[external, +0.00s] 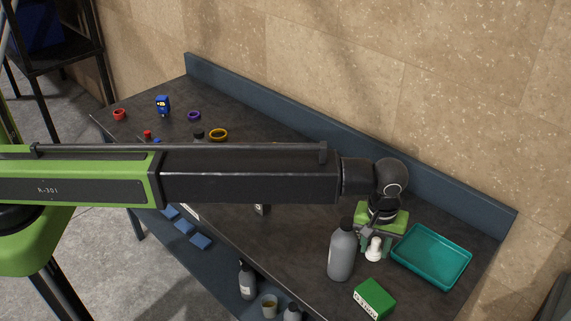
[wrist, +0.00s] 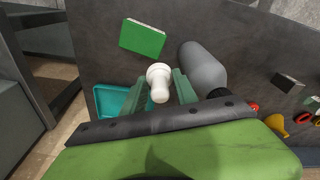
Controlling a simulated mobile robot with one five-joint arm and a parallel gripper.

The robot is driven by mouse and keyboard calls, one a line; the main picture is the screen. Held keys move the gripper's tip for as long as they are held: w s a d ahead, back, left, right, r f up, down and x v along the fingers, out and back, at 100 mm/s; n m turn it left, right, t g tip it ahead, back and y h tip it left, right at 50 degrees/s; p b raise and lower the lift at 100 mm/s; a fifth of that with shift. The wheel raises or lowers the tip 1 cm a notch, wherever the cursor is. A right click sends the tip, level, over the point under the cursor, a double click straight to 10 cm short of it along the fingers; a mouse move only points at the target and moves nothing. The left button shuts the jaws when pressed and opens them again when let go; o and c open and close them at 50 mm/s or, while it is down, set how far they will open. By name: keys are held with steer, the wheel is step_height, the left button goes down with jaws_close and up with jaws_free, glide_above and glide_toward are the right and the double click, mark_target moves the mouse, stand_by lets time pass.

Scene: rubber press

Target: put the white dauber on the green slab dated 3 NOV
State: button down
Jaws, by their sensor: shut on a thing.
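The white dauber (external: 374,250) is between the fingers of my gripper (external: 376,240), which is shut on it. In the wrist view the dauber (wrist: 158,82) sits between the two green fingers of my gripper (wrist: 160,76), its round wide end toward the bench. The green slab (external: 375,298) lies on the bench near the front edge, below the dauber in the external picture and apart from it. In the wrist view the slab (wrist: 142,38) is beyond the dauber, up and left. Its side has a white label whose writing is too small to read surely.
A grey bottle (external: 342,254) stands close left of my gripper and shows in the wrist view (wrist: 202,68). A teal tray (external: 462,281) lies to the right. A dark labelled block (wrist: 287,86) and coloured rings are farther off. Bare bench surrounds the slab.

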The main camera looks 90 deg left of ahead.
steer(key=s+d, duration=0.2)
steer(key=d, duration=0.5)
steer(key=s+d, duration=0.3)
steer(key=d, duration=0.4)
steer(key=b, duration=0.7)
glide_above(376, 293)
steer(key=f, duration=0.7)
steer(key=shift+s+d, duration=0.15)
steer(key=shift+d, duration=0.25)
steer(key=shift+a, duration=0.2)
step_height(376, 293, down, 4)
steer(key=b, duration=0.4)
steer(key=shift+f, duration=0.2)
steer(key=shift+r, duration=0.3)
steer(key=shift+f, duration=0.25)
steer(key=c, duration=1)
jaws_free()
steer(key=shift+r, duration=0.1)
steer(key=shift+o, duration=0.2)
